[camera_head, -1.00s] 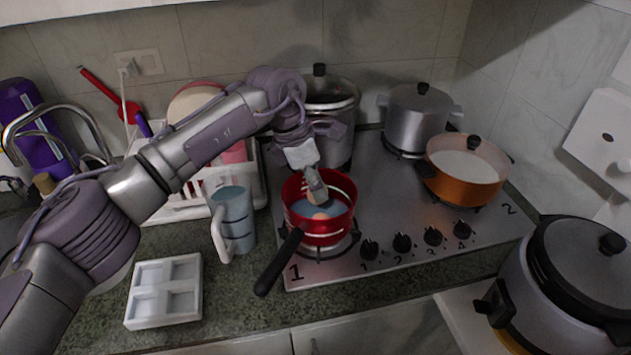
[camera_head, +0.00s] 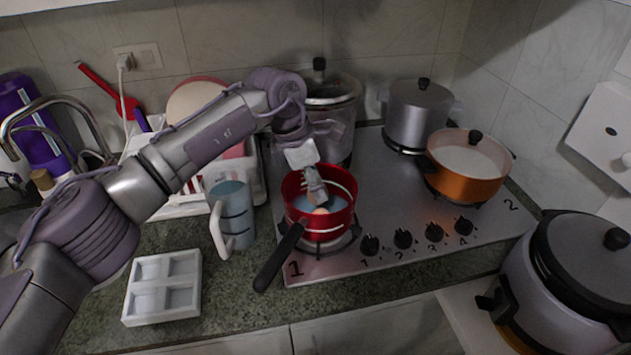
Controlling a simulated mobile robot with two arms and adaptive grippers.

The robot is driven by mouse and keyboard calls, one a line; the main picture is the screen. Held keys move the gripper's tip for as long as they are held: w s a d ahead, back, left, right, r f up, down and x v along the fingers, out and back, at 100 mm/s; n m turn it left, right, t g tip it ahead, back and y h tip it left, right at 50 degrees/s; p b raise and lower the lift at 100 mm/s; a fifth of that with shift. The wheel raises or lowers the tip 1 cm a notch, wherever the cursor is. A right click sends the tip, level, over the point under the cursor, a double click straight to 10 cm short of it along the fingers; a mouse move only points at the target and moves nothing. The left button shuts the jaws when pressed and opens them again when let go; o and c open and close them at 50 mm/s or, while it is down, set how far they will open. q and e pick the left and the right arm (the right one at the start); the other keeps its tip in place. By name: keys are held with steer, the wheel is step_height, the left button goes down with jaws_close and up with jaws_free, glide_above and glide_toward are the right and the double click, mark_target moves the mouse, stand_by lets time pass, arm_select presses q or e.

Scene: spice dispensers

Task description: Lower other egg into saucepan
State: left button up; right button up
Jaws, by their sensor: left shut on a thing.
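The red saucepan (camera_head: 292,208) with a black handle sits on the front left burner and holds bluish water. My left gripper (camera_head: 318,201) reaches down into the saucepan from above and is shut on a brownish egg (camera_head: 320,211). The egg is inside the rim, low and close to the water; whether it touches the bottom cannot be told. A second egg cannot be made out; the fingers and pan wall hide part of the inside. The white egg tray (camera_head: 148,270) with square compartments lies on the counter at the left and looks empty. My right gripper is out of view.
A blue-grey jug (camera_head: 236,205) stands just left of the saucepan. A tall pot (camera_head: 336,120) stands behind it, and a steel pot (camera_head: 418,112) and an orange pot (camera_head: 465,180) stand on the stove to the right. A large cooker (camera_head: 535,290) is at the front right.

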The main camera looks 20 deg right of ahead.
arm_select(q)
steer(key=shift+f+b, duration=0.35)
steer(key=shift+f, duration=0.2)
steer(key=o, duration=1.2)
